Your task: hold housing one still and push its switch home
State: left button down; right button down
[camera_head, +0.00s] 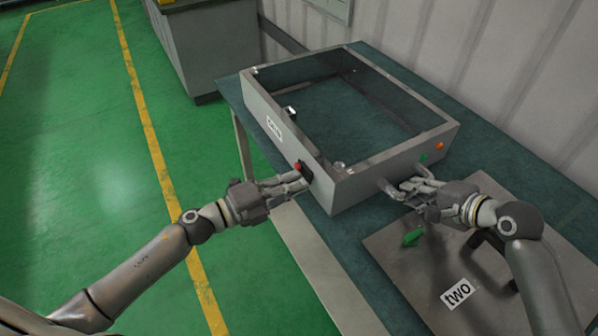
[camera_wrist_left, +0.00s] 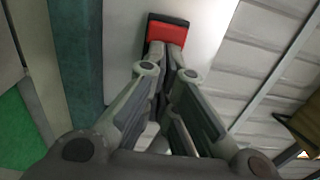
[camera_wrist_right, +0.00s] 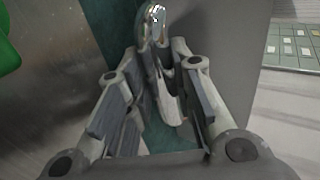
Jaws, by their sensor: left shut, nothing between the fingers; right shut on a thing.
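Housing one (camera_head: 385,163) is an open grey box frame with a label on its left wall, lying on the green-topped table. Its red switch (camera_head: 298,166) in a black surround sits in that wall near the front corner; it also shows in the left wrist view (camera_wrist_left: 168,38). My left gripper (camera_head: 303,180) is shut and empty, its fingertips at the switch and seemingly touching it. My right gripper (camera_head: 393,189) is shut at the housing's front wall on a shiny rounded metal fitting (camera_wrist_right: 155,22). Its hold is partly hidden by the fingers.
A flat metal panel labelled two (camera_head: 405,270), with a black handle, lies on the table at the right, under my right arm. A green part (camera_head: 412,237) is near my right gripper. An orange part (camera_head: 439,146) is on the front wall. Green floor is clear at left.

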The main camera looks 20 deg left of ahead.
pick_arm(q)
jog(key=shift+w+d, duration=0.2)
jog(key=v, duration=0.8)
dwell(0.5)
jog(key=shift+a, duration=0.1)
pick_arm(e)
jog(key=c, duration=1.2)
grip_release()
jog(key=shift+f, duration=0.1)
